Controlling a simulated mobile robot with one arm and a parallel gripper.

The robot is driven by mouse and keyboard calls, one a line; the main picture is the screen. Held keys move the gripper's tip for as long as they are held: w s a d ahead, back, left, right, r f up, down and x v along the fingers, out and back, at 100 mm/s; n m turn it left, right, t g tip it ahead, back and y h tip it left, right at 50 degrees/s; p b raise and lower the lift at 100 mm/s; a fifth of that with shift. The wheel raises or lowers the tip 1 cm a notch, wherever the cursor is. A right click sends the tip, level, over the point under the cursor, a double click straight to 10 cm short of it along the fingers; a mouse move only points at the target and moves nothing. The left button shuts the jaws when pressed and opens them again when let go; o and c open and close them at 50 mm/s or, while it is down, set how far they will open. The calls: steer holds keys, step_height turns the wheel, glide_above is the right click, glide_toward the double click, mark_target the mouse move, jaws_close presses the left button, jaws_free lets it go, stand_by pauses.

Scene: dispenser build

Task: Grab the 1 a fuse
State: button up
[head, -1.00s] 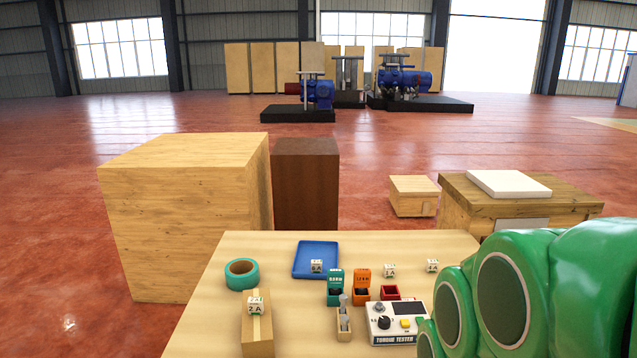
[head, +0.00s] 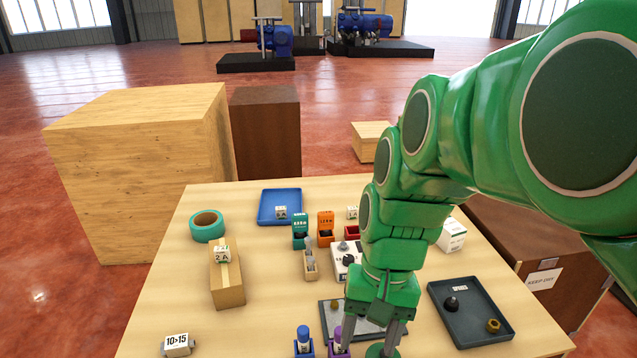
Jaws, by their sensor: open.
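Several small white labelled cubes are on the table. One reading "2 A" (head: 222,254) sits on a long cardboard box (head: 228,285). One cube (head: 281,212) is in the blue tray (head: 266,206), and another cube (head: 352,212) is behind the testers, partly hidden by my arm. Their labels are too small to read for sure, so I cannot tell which is the 1 A fuse. My gripper (head: 370,340) is open at the front of the table, pointing down, right of and nearer than these cubes. Its fingertips are partly cut off by the lower edge.
A teal tape roll (head: 207,226), teal dispenser (head: 300,231), orange dispenser (head: 325,229) and white tester (head: 346,262) stand mid-table. A dark tray (head: 470,309) holds small knobs at right. A "10>15" block (head: 177,342) lies front left. The left front table is mostly clear.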

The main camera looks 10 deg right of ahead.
steer(key=w+a+r+m+y, duration=0.2)
steer(key=w+m+y, duration=0.25)
steer(key=w, duration=1.35)
steer(key=m+t+y, duration=0.5)
steer(key=m+y, duration=0.1)
steer(key=m, duration=0.7)
glide_toward(354, 207)
steer(key=shift+w+a+f, duration=0.1)
steer(key=shift+a+f, duration=0.25)
steer(key=shift+a, duration=0.15)
steer(key=shift+x, duration=3.85)
steer(key=shift+a+r, duration=0.1)
steer(key=shift+r, duration=0.05)
jaws_close()
